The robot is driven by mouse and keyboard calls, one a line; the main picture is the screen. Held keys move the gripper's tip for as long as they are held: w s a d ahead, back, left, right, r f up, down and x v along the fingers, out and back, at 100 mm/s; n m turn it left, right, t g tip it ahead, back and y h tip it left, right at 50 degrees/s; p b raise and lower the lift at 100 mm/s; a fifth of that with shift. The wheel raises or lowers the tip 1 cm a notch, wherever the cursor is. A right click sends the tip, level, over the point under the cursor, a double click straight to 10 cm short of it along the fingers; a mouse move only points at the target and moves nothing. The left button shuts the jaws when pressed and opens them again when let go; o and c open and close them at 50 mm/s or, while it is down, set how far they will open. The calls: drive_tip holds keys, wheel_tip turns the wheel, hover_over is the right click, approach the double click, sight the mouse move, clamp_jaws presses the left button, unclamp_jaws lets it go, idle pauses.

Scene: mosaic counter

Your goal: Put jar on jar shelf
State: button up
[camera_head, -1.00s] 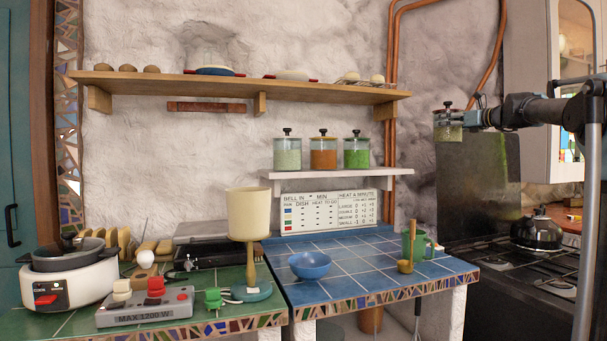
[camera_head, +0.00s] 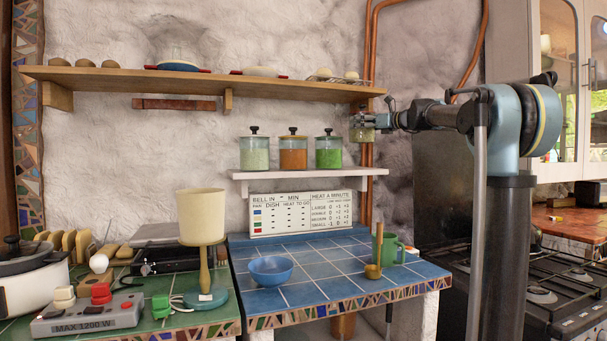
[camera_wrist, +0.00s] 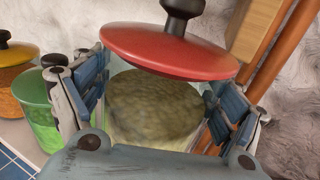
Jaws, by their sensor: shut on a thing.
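In the wrist view the jar (camera_wrist: 155,108) has a red lid with a dark knob and pale yellow-green contents, with blue-grey fingers on both sides. The white jar shelf (camera_head: 362,172) carries three jars in a row: pale green (camera_head: 254,153), orange (camera_head: 292,153) and green (camera_head: 328,152). The green and orange jars also show at left in the wrist view. The shelf's right end is bare.
A wooden shelf (camera_head: 200,82) with dishes runs above the jar shelf; its right end is close to my gripper. Copper pipes (camera_head: 368,200) run down the wall behind the jar. Below are a sign (camera_head: 300,213), blue bowl (camera_head: 271,270), green mug (camera_head: 391,248) and cream lamp (camera_head: 201,216).

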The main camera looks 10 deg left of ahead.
drive_tip(key=shift+a, duration=0.3)
drive_tip(key=shift+f, duration=5)
drive_tip(key=o, duration=1.4)
drive_tip(key=shift+c, duration=0.2)
drive_tip(key=shift+s, duration=0.1)
drive_tip(key=v, duration=1.2)
